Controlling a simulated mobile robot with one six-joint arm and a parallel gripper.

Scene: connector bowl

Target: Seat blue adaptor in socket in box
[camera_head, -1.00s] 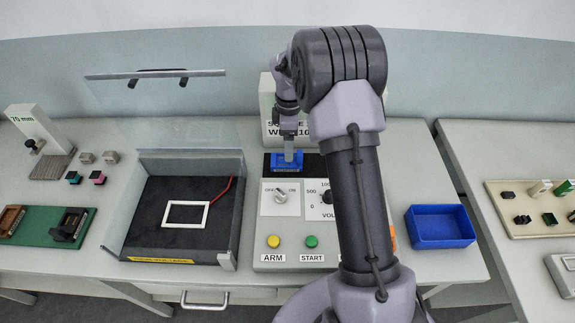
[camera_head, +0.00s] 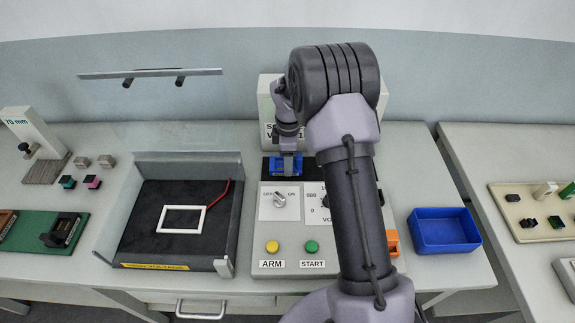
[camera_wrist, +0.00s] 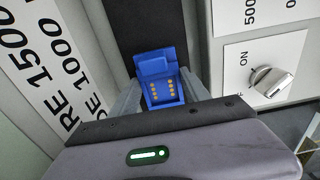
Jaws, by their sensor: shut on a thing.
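The blue adaptor (camera_wrist: 162,84) with gold contacts is between the fingers of my gripper (camera_wrist: 165,98) in the wrist view, and my gripper is shut on it. In the head view the adaptor (camera_head: 284,166) is low at the dark strip (camera_head: 268,168) on the back part of the tester panel, below my gripper (camera_head: 287,167). I cannot tell whether it touches the strip. The open-fronted box (camera_head: 150,217) stands left of the panel, with a dark floor, a white rectangular frame (camera_head: 164,219) and a red wire. I cannot make out a socket in it.
The panel has an OFF/ON knob (camera_head: 280,200), a yellow ARM button (camera_head: 272,247) and a green START button (camera_head: 312,246). A clear lid with a bar (camera_head: 150,73) stands raised behind the box. An empty blue bin (camera_head: 443,230) is at right.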

